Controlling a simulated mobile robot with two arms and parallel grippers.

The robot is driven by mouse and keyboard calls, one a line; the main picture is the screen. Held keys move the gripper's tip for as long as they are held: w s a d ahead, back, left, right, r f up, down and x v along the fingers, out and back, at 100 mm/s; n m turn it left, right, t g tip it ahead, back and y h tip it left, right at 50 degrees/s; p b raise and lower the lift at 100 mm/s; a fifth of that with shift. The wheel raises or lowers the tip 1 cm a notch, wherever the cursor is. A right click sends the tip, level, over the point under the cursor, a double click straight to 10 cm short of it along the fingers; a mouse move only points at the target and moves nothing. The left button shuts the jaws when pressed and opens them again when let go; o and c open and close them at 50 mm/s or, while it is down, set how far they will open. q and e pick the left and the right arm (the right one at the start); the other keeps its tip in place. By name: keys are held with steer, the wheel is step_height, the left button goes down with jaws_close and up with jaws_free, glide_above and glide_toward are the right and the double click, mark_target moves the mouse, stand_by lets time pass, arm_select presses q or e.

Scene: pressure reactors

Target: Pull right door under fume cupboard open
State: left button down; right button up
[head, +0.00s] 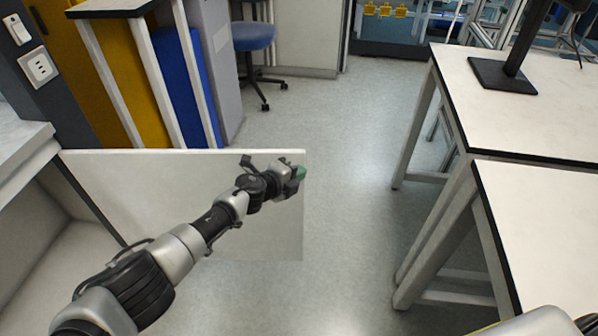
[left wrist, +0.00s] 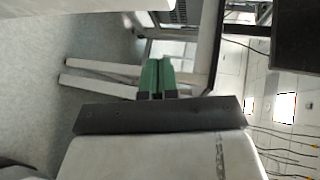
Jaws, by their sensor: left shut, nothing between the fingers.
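The white door (head: 150,185) under the fume cupboard stands swung wide open, out from the cupboard front on the left of the head view. The cupboard's open inside (head: 35,235) shows to the left of the door. My left gripper (head: 301,172) is at the door's free outer edge, in front of its face in the head view. I cannot tell whether it touches the door. In the left wrist view its green fingertips (left wrist: 157,75) are together with nothing between them. My right gripper is not in view; only a bit of an arm shows at the bottom right.
White tables (head: 520,120) with dark edges stand on the right, one with a black monitor stand (head: 503,75). A blue stool (head: 253,37), yellow and blue cabinets are at the back left. The grey floor (head: 340,130) between is clear.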

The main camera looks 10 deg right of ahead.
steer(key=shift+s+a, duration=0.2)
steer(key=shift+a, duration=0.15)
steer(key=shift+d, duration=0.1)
arm_select(q)
steer(key=p+v, duration=0.6)
steer(key=v, duration=0.5)
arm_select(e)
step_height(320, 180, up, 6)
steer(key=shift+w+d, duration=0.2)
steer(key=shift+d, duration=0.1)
arm_select(q)
steer(key=shift+f, duration=0.1)
